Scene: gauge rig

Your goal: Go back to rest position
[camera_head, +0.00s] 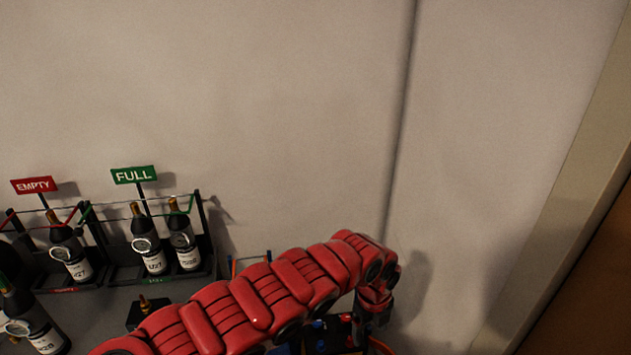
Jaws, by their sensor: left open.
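My left arm, red and segmented, reaches in from the lower edge toward the lower middle. My left gripper (371,328) points down at the end of it, dark and small. It is open, and I see nothing held in it. Its fingertips are partly lost against dark items below. My right gripper is not in view.
A rack under a red EMPTY sign (33,185) holds a dark gauge bottle (65,245). The rack under a green FULL sign (133,175) holds two bottles (148,240). Another bottle (35,320) stands tilted in view at lower left. The wall (300,120) behind is bare.

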